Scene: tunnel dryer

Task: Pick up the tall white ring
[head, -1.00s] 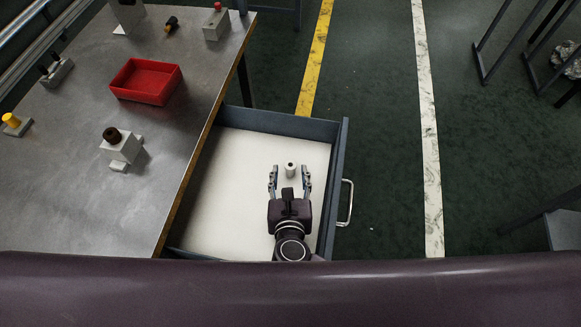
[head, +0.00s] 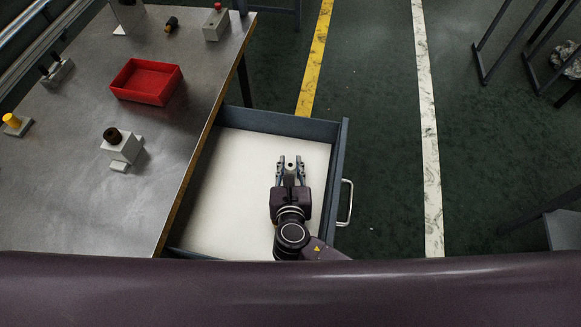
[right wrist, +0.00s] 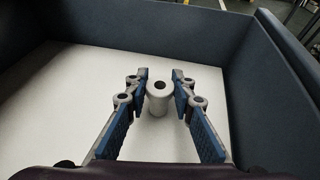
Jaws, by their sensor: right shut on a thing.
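The tall white ring (right wrist: 158,103) is a small upright white cylinder with a dark hole in its top. It stands in the open drawer, between the fingers of my right gripper (right wrist: 158,92). In the head view the ring (head: 290,168) shows as a pale spot between the fingertips. My right gripper (head: 290,162) is shut on it from both sides, low in the drawer. I cannot tell whether the ring's base touches the drawer floor. My left gripper is not in view.
The drawer (head: 342,150) has grey walls around a white floor, otherwise empty. The metal bench (head: 60,190) on the left carries a red bin (head: 133,96), a grey block with a dark knob (head: 122,148) and other small parts. A drawer handle (head: 347,203) sticks out right.

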